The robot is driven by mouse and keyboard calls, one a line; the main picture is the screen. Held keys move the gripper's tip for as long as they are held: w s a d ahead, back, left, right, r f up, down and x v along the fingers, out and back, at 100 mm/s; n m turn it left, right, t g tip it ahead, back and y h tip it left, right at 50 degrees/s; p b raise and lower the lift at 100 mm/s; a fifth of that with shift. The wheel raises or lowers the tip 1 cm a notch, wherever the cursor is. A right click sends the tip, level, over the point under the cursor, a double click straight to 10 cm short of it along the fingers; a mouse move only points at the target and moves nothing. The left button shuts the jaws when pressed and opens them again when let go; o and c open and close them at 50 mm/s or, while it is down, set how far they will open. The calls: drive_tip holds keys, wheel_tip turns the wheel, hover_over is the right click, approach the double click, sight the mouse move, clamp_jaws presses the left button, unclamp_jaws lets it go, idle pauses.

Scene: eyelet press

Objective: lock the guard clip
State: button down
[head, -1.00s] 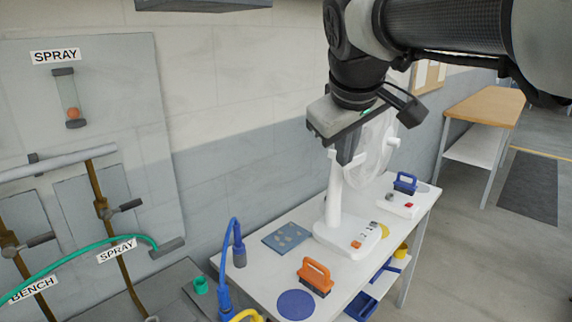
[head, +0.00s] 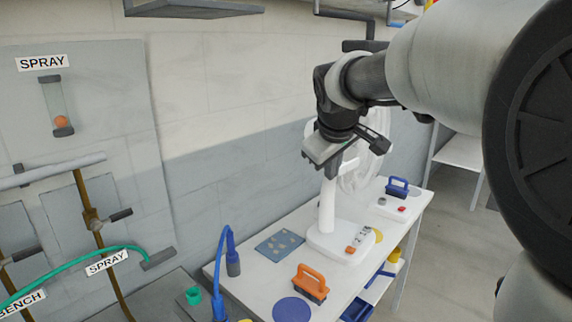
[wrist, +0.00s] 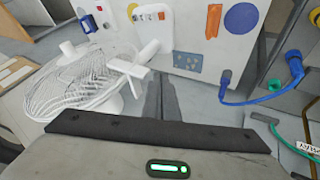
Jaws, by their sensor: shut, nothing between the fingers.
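A white fan stands on the bench, with its round wire guard (head: 372,160) facing right in the head view. Its post (head: 327,205) rises from a white base (head: 345,243) with an orange button. In the wrist view the guard (wrist: 75,88) fills the left and the white fan head (wrist: 140,65) lies beside my fingers. I cannot make out the guard clip in either view. My gripper (head: 331,170) is shut and empty, pointing down at the top of the fan post, close to the guard. It also shows in the wrist view (wrist: 166,82). I cannot tell whether it touches the fan.
On the white bench (head: 255,275) are an orange-handled brush (head: 311,283), a blue disc (head: 292,310), a blue patterned square (head: 279,245) and a blue-handled brush (head: 397,187). A blue hose (head: 222,262) stands at the left. The wall (head: 230,150) is close behind the fan.

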drive_tip(key=shift+w+d, duration=0.4)
drive_tip(key=shift+d, duration=0.05)
drive_tip(key=shift+w+d, duration=0.1)
drive_tip(key=shift+d, duration=0.85)
drive_tip(key=shift+a, duration=0.15)
drive_tip(key=shift+a, duration=0.7)
